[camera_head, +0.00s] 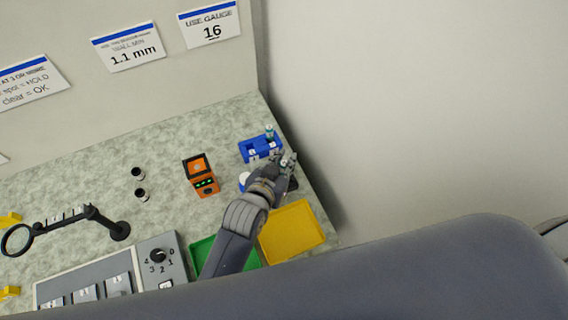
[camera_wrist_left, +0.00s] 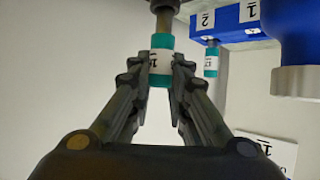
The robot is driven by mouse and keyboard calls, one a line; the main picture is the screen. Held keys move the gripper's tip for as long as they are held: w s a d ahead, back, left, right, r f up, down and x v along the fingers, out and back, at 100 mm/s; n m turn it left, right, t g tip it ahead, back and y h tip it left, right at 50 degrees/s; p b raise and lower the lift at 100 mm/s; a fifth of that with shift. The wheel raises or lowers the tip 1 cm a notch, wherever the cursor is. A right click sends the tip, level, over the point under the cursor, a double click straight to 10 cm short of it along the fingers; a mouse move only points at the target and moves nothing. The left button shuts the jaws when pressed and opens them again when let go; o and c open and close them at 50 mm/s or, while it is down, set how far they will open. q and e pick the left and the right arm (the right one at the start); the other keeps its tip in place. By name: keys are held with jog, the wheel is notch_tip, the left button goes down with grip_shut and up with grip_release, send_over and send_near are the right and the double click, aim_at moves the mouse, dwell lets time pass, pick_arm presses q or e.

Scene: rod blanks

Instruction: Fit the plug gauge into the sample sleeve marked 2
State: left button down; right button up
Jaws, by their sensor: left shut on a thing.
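My left gripper (camera_head: 287,163) is at the front right of the blue block (camera_head: 247,155). In the left wrist view its fingers (camera_wrist_left: 162,72) are shut on the plug gauge (camera_wrist_left: 161,42), which has a teal body, a partly hidden white label and a grey metal end. The blue block, also in the left wrist view (camera_wrist_left: 236,16), has white tags reading 2 and 1. I cannot tell whether the gauge's metal end touches anything. A second teal-bodied piece (camera_wrist_left: 211,64) shows beside the block, also in the head view (camera_head: 269,131). My right gripper is not in view.
A blue cylinder with a grey end (camera_wrist_left: 297,75) is close on the wrist view's right. An orange device (camera_head: 203,184), green tray (camera_head: 202,250) and yellow tray (camera_head: 292,232) are nearby. Two dark cups (camera_head: 138,173) and a magnifier (camera_head: 112,228) stand left. The back table is clear.

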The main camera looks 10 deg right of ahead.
pick_arm(q)
jog(key=shift+f, duration=0.85)
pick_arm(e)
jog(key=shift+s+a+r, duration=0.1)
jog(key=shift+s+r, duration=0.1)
pick_arm(q)
jog(key=shift+f, duration=0.1)
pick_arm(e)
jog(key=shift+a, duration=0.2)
pick_arm(q)
jog(key=shift+f, duration=0.15)
jog(key=c, duration=1.5)
grip_release()
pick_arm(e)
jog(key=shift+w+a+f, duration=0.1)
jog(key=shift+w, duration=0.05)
